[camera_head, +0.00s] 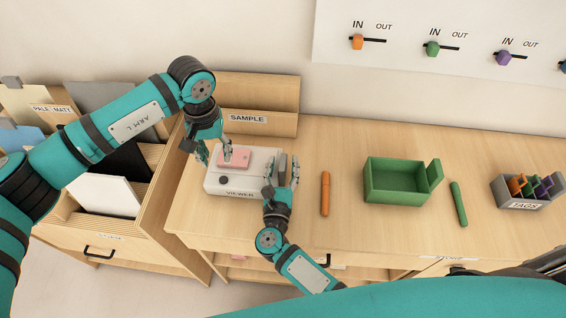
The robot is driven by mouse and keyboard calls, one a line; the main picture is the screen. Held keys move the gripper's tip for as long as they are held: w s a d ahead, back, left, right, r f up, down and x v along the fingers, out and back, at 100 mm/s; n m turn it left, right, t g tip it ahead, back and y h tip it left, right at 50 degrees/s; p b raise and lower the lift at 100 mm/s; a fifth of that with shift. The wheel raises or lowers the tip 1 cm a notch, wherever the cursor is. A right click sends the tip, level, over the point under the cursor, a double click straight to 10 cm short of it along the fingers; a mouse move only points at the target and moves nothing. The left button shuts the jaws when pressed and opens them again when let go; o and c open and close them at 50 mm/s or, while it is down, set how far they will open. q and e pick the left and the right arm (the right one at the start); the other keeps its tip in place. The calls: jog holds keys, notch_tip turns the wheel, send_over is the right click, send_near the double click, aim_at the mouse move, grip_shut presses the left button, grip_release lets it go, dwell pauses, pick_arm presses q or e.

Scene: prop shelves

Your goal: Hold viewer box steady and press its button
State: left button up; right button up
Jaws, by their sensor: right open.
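The white viewer box (262,158) stands on the wooden counter, with a pink plate (240,159) on its top and a label on its front. A round dark button (224,180) is at its front left. My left gripper (213,156) points down over the box's left back part, fingers apart, one fingertip over the pink plate. Whether it touches is unclear. My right gripper (282,170) is open at the box's right side, with a dark grey piece (282,164) between its fingers. I cannot tell whether that piece belongs to the box.
An orange stick (325,193), an open green box (392,187), a green stick (458,203) and a grey tags holder (520,204) stand to the right. A wooden SAMPLE rack (270,95) is behind. A file rack (150,205) is at left. The counter between them is bare.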

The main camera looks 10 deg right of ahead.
jog(key=shift+w+d, duration=0.15)
jog(key=shift+w, duration=0.25)
grip_shut()
jog(key=shift+c, duration=1.2)
grip_release()
grip_shut()
